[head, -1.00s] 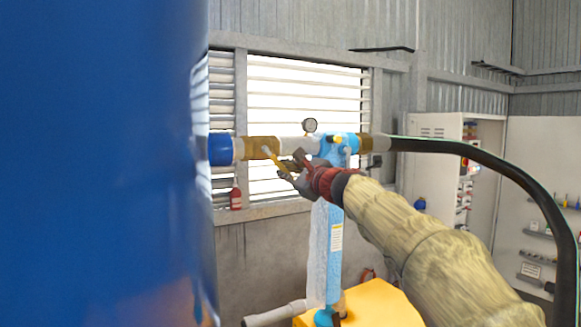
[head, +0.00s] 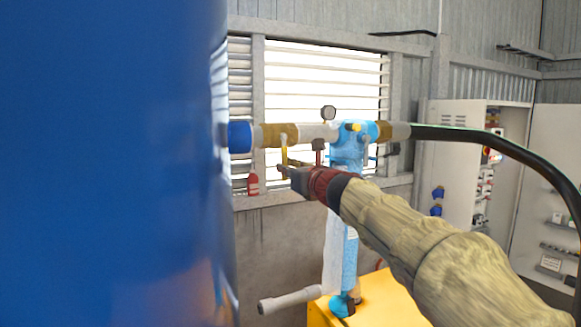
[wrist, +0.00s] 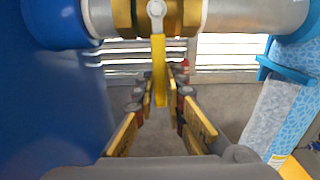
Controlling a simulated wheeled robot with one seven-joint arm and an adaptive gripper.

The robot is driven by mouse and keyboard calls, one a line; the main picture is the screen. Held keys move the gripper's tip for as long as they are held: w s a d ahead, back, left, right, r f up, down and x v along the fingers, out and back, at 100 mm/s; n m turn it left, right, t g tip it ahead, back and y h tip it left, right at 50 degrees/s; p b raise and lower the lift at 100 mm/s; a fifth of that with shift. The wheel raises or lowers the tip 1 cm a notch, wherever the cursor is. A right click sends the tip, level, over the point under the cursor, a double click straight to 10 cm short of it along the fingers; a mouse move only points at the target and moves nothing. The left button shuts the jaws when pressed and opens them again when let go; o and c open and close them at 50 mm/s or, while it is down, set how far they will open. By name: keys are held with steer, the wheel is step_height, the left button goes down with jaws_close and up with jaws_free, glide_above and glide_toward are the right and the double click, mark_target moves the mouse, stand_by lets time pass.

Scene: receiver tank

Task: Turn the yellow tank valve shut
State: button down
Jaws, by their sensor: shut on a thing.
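The yellow valve lever (head: 284,156) hangs almost straight down from a brass valve (head: 279,135) on the horizontal pipe beside the blue tank. In the wrist view the lever (wrist: 159,62) points down from the brass body (wrist: 180,17), with its lower end between my fingers. My gripper (head: 287,171) is at the lever's lower end, under the pipe, and is shut on it. In the wrist view the gripper (wrist: 160,97) has one finger on each side of the lever. The exact contact is too small to make out.
The large blue tank (head: 110,160) fills the left side, close to my gripper. A light-blue upright pipe (head: 346,150) stands right of the valve, with a gauge (head: 328,113) above. A yellow base (head: 385,300) is below. A black hose (head: 500,145) curves to the right.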

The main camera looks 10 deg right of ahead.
steer(key=shift+a+f, duration=0.15)
stand_by(0.4)
steer(key=c, duration=1.8)
jaws_free()
steer(key=shift+s, duration=0.1)
steer(key=v, duration=1.2)
